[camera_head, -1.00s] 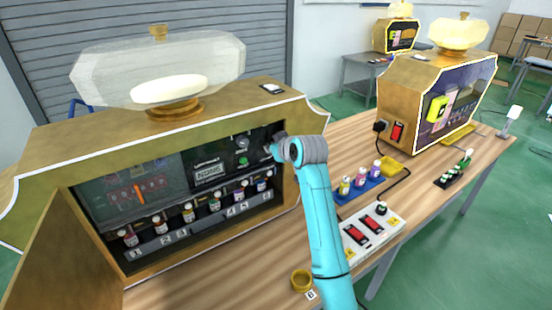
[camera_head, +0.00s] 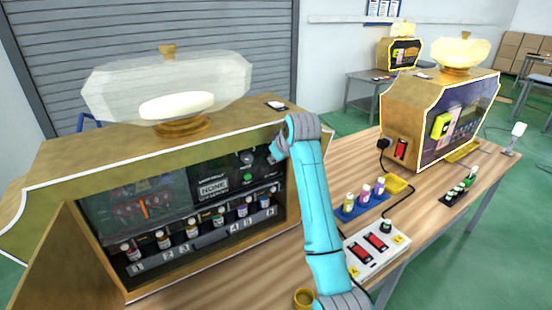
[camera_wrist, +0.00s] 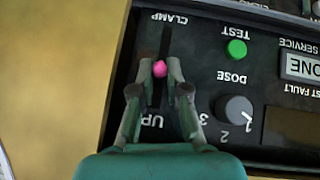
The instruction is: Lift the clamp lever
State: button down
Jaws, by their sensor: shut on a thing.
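The clamp lever has a pink knob (camera_wrist: 160,69) at a dark slot marked CLAMP and UP in the wrist view. My gripper (camera_wrist: 160,80) has its two fingers closed around the knob, one on each side. The lettering appears upside down, with UP toward my gripper's base and CLAMP beyond the fingertips. In the head view my arm reaches into the right end of the open machine (camera_head: 180,205), and the lever and fingertips are hidden there.
Beside the slot are a green TEST button (camera_wrist: 236,48) and a grey DOSE knob (camera_wrist: 236,109). Several bottles stand in a row inside the machine. On the table are a blue bottle tray (camera_head: 350,212), a switch box (camera_head: 355,246) and a yellow tray (camera_head: 398,184).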

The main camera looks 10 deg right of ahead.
jog(key=c, duration=1.2)
grip_release()
jog(key=v, duration=1.2)
jog(key=shift+w, duration=0.1)
